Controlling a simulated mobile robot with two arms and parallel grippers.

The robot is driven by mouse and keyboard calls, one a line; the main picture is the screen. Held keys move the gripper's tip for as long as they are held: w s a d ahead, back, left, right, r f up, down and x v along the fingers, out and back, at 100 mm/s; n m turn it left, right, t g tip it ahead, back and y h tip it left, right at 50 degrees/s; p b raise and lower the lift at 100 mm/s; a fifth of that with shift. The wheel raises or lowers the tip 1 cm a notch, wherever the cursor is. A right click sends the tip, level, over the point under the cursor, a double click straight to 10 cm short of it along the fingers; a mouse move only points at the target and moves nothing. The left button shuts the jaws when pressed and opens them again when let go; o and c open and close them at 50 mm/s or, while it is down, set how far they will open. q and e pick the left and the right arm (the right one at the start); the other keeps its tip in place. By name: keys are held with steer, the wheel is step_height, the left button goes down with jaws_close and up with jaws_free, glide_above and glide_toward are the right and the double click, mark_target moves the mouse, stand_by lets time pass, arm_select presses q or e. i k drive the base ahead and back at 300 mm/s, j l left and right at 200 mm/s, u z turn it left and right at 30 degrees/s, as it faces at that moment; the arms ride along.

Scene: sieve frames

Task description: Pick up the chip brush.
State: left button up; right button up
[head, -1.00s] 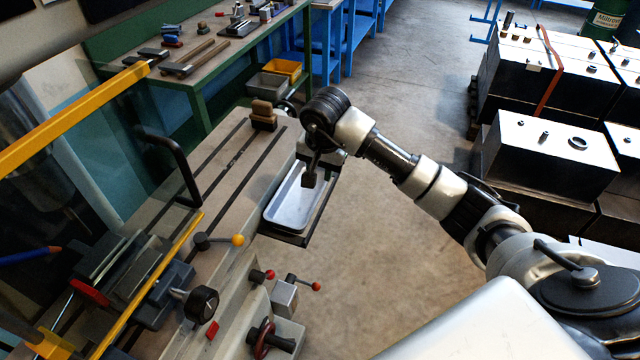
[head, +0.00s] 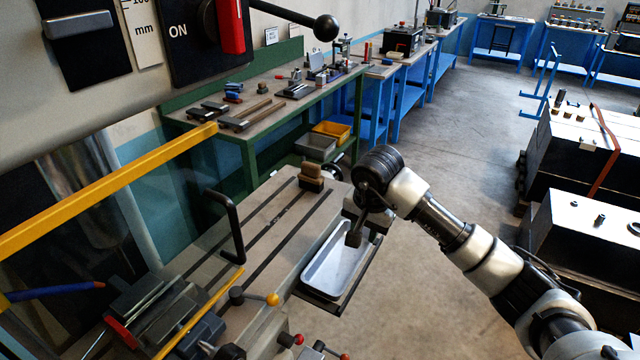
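The chip brush appears to be the small brown wooden block-like piece (head: 311,177) on the far end of the slotted machine table (head: 262,200). Its bristles cannot be made out clearly. My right gripper (head: 354,239) points down over the shallow metal tray (head: 330,264) at the table's right side. It is apart from the brush, to the right of it and nearer to me. The finger gap is hidden by the viewing angle, and nothing held can be made out. My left gripper is not in view.
A black handle (head: 228,225) rises from the left of the machine table, and a yellow bar (head: 110,190) crosses the left side. A green workbench (head: 250,130) with tools stands behind. Knobbed levers (head: 272,299) stick out in front. Open floor lies to the right.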

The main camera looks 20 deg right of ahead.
mark_target(310, 178)
steer(key=i+l+u, duration=0.2)
steer(key=l+u, duration=0.2)
steer(key=l, duration=0.15)
steer(key=i+l+u, duration=0.15)
steer(key=l+u, duration=0.3)
steer(key=l, duration=0.15)
steer(key=l+u, duration=0.4)
steer(key=l, duration=0.2)
